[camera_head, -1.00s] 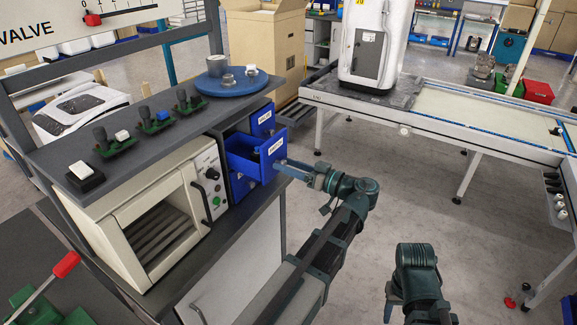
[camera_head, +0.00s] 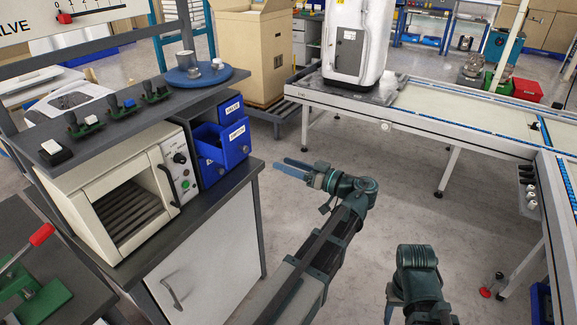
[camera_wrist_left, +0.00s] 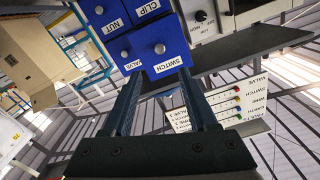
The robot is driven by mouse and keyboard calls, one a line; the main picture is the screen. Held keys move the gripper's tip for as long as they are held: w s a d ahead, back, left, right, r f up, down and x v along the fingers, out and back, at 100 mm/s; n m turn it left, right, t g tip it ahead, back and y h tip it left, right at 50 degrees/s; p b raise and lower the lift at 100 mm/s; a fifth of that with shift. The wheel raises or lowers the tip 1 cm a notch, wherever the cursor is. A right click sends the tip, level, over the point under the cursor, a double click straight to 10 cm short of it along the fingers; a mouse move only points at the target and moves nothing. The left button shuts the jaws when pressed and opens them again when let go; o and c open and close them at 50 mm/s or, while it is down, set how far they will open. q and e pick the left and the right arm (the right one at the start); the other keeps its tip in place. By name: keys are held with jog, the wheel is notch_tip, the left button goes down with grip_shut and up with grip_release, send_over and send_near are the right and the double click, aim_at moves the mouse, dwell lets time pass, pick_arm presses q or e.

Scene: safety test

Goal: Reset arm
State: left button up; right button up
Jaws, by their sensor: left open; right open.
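My left gripper (camera_head: 287,168) reaches in from the bottom of the head view, its two blue fingers parted and empty, over the floor right of the bench. A blue drawer (camera_head: 236,147) stands pulled out of a small cabinet, apart from the fingertips. In the left wrist view the fingers (camera_wrist_left: 158,88) are spread below the drawer front labelled SWITCH (camera_wrist_left: 160,45), with nothing between them. My right gripper (camera_head: 389,302) hangs low at the bottom of the head view; only a small part shows beside its arm, and its fingertips are hidden.
The bench (camera_head: 150,238) with an oven (camera_head: 112,205) and the drawer cabinet stands left. A blue round plate (camera_head: 195,77) holds small metal parts on the top shelf. A conveyor (camera_head: 455,118) runs along the right and back. Grey floor (camera_head: 390,190) between is open.

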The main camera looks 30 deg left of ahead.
pick_arm(q)
jog(key=shift+d, duration=0.15)
jog(key=shift+f, duration=0.1)
dwell(0.3)
jog(key=s+d+f+m+h+p, duration=0.3)
jog(key=s+d+f+m+h, duration=0.1)
jog(key=d, duration=0.5)
jog(key=s+d+f+m+g+h+p, duration=0.1)
jog(key=s+d+f+m+h+p, duration=0.2)
jog(key=s+d+m+h, duration=0.4)
jog(key=s+d+f+m+h+p, duration=0.3)
jog(key=s+d+f+m+h, duration=0.2)
jog(key=d, duration=0.6)
jog(key=shift+s+f+m+h, duration=0.4)
jog(key=shift+m, duration=0.3)
